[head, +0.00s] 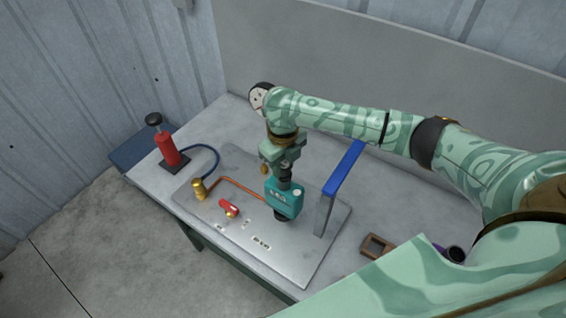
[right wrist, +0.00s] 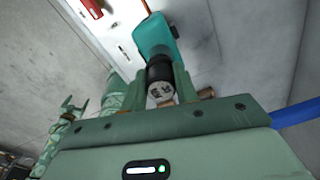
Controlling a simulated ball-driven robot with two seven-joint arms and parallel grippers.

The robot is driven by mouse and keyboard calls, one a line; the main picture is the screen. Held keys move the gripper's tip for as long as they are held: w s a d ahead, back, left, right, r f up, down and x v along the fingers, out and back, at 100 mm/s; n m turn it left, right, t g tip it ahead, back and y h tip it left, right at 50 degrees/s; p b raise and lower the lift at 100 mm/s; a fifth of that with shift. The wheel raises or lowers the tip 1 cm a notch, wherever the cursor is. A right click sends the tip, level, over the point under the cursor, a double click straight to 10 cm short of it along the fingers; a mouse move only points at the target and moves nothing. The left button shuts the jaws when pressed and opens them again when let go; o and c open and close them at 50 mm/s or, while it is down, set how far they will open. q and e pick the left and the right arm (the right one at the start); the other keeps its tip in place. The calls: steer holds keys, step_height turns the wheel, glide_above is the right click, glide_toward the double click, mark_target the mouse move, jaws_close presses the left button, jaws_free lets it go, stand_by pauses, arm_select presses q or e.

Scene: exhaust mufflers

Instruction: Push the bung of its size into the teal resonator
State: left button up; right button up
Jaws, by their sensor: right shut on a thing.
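The teal resonator (head: 283,198) is a small block with a pale round spot, over the metal plate at the middle of the table. My right gripper (head: 284,170) points down above it, shut on a black cylinder that looks like the bung (head: 284,184). The bung's lower end meets the resonator's top; how deep it sits is hidden. In the right wrist view the bung (right wrist: 161,92) shows a grey marked end between the fingers, with the teal resonator (right wrist: 157,38) just beyond. My left gripper (right wrist: 71,107) shows small in that view, its fingers apart and empty.
A blue-topped upright bracket (head: 344,168) stands close right of the resonator. A copper pipe (head: 238,185), brass fitting (head: 198,190) and red valve (head: 229,207) lie left. A red pump (head: 167,149) stands far left. A brown frame (head: 365,250) and a purple-and-black part (head: 453,253) lie right.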

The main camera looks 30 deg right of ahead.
mark_target(283, 164)
steer(key=shift+r, duration=0.1)
stand_by(0.8)
steer(key=shift+p, duration=0.45)
steer(key=shift+f+b, duration=0.3)
steer(key=shift+f, duration=0.35)
steer(key=o, duration=1)
step_height(283, 164, up, 16)
steer(key=p, duration=0.2)
steer(key=shift+r+p, duration=0.15)
steer(key=shift+p, duration=0.15)
